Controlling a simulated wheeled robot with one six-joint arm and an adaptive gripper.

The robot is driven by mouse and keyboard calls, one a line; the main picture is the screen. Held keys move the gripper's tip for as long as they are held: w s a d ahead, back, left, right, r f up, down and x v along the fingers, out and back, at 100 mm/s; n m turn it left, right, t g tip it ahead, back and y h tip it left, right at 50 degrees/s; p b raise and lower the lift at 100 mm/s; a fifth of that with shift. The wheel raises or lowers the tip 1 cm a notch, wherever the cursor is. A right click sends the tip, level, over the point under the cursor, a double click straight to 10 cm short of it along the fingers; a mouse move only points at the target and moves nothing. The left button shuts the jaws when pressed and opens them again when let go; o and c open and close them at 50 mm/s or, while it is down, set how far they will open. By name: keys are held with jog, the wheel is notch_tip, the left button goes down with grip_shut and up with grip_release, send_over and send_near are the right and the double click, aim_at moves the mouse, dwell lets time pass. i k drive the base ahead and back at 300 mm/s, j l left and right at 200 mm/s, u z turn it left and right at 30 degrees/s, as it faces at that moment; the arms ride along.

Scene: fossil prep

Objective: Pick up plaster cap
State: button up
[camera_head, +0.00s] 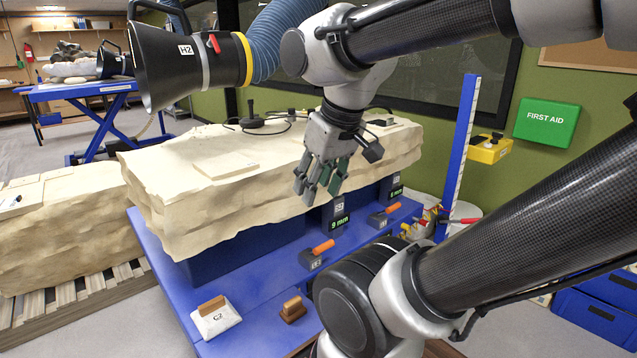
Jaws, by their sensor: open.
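A white plaster cap (222,322) marked "C2", with a brown wooden handle on top, lies on the near left corner of the blue table (262,332). My gripper (320,186) is open, and I see nothing between its fingers. It points down at the front edge of the large pale fossil block (190,200), well up and to the right of the cap. From this view I cannot tell whether the fingers touch the block.
A small brown wooden-handled block (293,309) stands right of the cap. Orange-handled tools (317,254) line the table's front. A black-and-silver hose nozzle (168,65) hangs at upper left. A blue upright post (458,155) stands at right. The table between cap and block is clear.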

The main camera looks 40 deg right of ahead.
aim_at(213, 317)
jog(key=z, duration=1.5)
jog(key=u, duration=1.5)
jog(key=i, duration=0.35)
jog(key=l+u, duration=0.05)
